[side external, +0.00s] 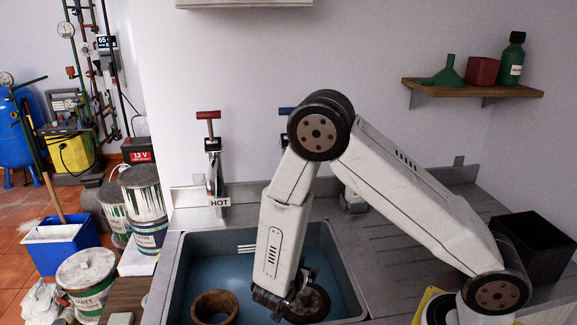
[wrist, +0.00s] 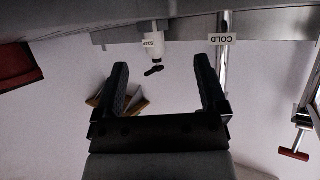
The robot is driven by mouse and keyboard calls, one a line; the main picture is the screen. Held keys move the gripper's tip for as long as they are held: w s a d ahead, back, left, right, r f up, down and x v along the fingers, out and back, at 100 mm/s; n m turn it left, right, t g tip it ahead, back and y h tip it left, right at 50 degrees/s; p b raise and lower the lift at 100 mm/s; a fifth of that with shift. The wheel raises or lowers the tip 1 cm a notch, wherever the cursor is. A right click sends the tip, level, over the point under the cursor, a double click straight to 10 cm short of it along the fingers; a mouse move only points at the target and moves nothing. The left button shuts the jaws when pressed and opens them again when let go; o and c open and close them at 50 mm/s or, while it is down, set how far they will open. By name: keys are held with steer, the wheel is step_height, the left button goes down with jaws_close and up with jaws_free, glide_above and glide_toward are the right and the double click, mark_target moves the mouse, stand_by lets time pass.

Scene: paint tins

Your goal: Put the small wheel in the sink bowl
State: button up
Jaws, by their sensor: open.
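The sink bowl (side external: 185,275) is a blue-grey basin at the bottom middle of the side view. My gripper is low over the basin. In the wrist view my gripper (wrist: 161,68) is open, with nothing between its fingers; no wheel shows there.
The HOT tap (side external: 213,175) stands behind the basin; the COLD tap (wrist: 222,60) and a white soap bottle (wrist: 155,35) show in the wrist view. A black box (side external: 535,240) stands at right. Paint tins (side external: 143,195) stand at left.

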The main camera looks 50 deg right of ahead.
stand_by(0.3)
steer(key=w+a+r+n+t+y, duration=0.55)
steer(key=n+y, duration=0.25)
steer(key=y, duration=0.2)
steer(key=s+r+n+g+y, duration=0.1)
steer(key=s+r+n+g, duration=0.1)
steer(key=s, duration=0.4)
steer(key=s+d+r+n+g+y, duration=0.1)
steer(key=s+r+n+g, duration=0.1)
steer(key=s+n, duration=0.3)
steer(key=shift+s+g, duration=0.7)
steer(key=shift+g, duration=0.15)
